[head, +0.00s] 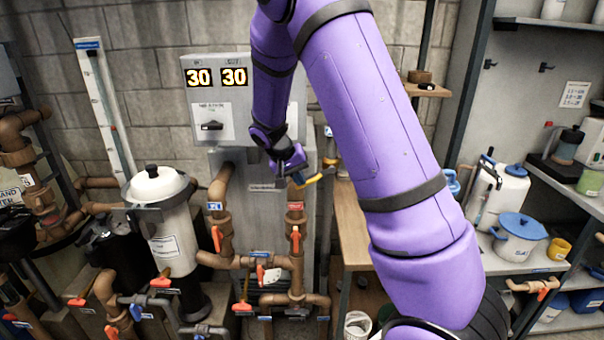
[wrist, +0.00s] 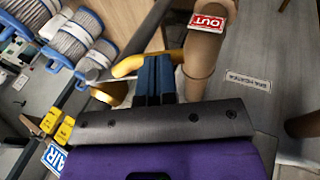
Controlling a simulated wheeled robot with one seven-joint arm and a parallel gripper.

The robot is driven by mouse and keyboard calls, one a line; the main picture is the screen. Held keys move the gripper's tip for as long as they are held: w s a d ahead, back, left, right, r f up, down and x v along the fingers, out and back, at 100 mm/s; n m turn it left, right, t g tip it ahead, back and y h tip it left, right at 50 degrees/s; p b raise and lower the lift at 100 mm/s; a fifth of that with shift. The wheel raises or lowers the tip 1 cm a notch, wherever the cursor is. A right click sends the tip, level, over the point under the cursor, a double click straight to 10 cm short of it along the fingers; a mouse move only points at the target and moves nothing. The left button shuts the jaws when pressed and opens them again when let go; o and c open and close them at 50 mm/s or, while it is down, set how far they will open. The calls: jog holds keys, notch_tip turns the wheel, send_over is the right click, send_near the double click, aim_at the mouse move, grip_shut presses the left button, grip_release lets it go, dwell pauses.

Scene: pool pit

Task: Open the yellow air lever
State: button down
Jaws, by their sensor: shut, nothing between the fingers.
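The yellow air lever (head: 314,179) shows in the head view just right of my gripper (head: 297,178), beside the brown pipe with a red label. In the wrist view, the curved yellow lever (wrist: 130,66) lies at the tips of my gripper (wrist: 156,64), reaching out to their left. The blue fingers are together with no gap between them. The fingertips are close against the lever; I cannot tell if they touch it. Part of the lever is hidden behind the fingers. A blue AIR label (wrist: 56,156) is at the lower left of the wrist view.
The brown OUT pipe (wrist: 203,55) stands just right of the fingertips. The grey heater cabinet (head: 212,125) with its displays is behind. Several red-orange valve levers (head: 217,238) are on the pipes below. A wooden bench (head: 352,225) and shelves with containers (head: 519,237) stand to the right.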

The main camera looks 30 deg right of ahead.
jog(key=f+h, duration=0.1)
jog(key=f+g+h, duration=0.2)
jog(key=shift+s+d+f, duration=0.15)
jog(key=shift+s+d, duration=0.05)
jog(key=shift+d, duration=0.1)
jog(key=s+d+f+n+g+h, duration=0.1)
jog(key=s+d+f+g+h, duration=0.2)
jog(key=h, duration=0.5)
jog(key=shift+s+d+f+n+g+h, duration=0.2)
jog(key=shift+d+f+n+g+h, duration=0.15)
jog(key=shift+d+f+g, duration=0.45)
jog(key=shift+d+f, duration=0.1)
jog(key=shift+d, duration=0.15)
jog(key=shift+a, duration=0.1)
jog(key=r+v, duration=0.1)
jog(key=v, duration=1.3)
jog(key=shift+a, duration=0.1)
